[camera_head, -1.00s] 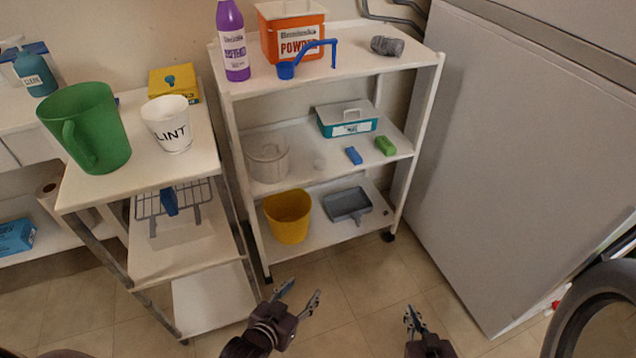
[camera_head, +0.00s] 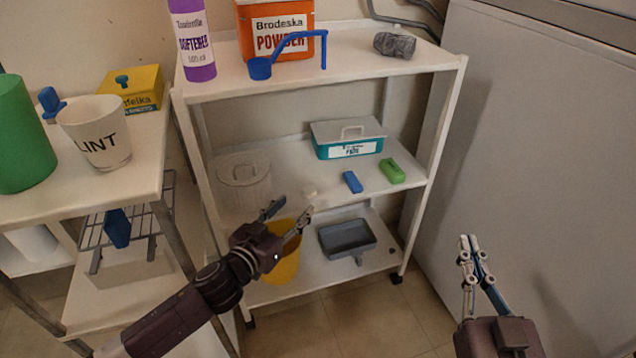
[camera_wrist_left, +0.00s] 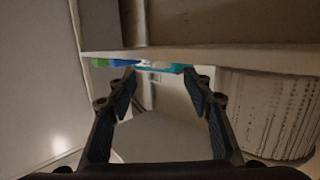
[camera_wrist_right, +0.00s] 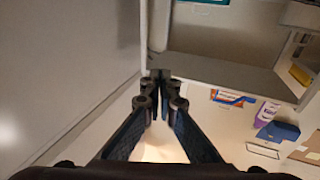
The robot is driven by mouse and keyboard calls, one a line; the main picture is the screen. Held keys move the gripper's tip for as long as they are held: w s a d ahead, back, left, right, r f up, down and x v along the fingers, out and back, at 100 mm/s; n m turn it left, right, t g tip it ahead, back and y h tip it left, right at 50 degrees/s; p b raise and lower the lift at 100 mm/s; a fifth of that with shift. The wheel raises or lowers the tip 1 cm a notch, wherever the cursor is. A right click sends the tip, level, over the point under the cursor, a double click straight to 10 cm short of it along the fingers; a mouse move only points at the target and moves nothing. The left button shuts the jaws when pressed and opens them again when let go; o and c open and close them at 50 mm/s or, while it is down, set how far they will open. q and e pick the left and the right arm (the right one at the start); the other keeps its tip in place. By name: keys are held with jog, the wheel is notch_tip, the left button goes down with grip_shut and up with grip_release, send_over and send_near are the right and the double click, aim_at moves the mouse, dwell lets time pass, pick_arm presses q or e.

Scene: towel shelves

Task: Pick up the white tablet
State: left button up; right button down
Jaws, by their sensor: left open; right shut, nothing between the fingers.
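The white tablet (camera_head: 310,190) is a small pale round piece on the middle shelf of the white trolley (camera_head: 455,75), left of the blue block (camera_head: 352,182). My left gripper (camera_head: 295,208) is open and empty, in front of the middle shelf edge and just below the tablet in the head view. In the left wrist view its spread fingers (camera_wrist_left: 160,78) face the shelf edge; I cannot clearly make out the tablet there. My right gripper (camera_head: 470,241) is shut and empty, right of the trolley, and its closed tips also show in the right wrist view (camera_wrist_right: 160,76).
A yellow bin (camera_head: 286,268) and a grey tray (camera_head: 347,239) stand below. A large white panel (camera_head: 540,150) stands right; floor between is clear.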

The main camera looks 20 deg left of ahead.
aim_at(306, 199)
pick_arm(q)
jog(key=shift+b+x, duration=0.3)
jog(key=shift+x, duration=0.8)
jog(key=b+x, duration=0.1)
jog(key=x, duration=0.4)
jog(key=shift+r, duration=0.2)
pick_arm(e)
jog(key=s+r+t+y, duration=0.1)
jog(key=s+r+t, duration=0.3)
jog(key=r, duration=0.6)
jog(key=shift+a+t+y, duration=0.2)
jog(key=shift+t+y, duration=0.2)
jog(key=shift+t, duration=0.4)
pick_arm(q)
jog(key=shift+c, duration=0.2)
pick_arm(e)
jog(key=shift+r, duration=0.1)
pick_arm(q)
jog(key=c, duration=1)
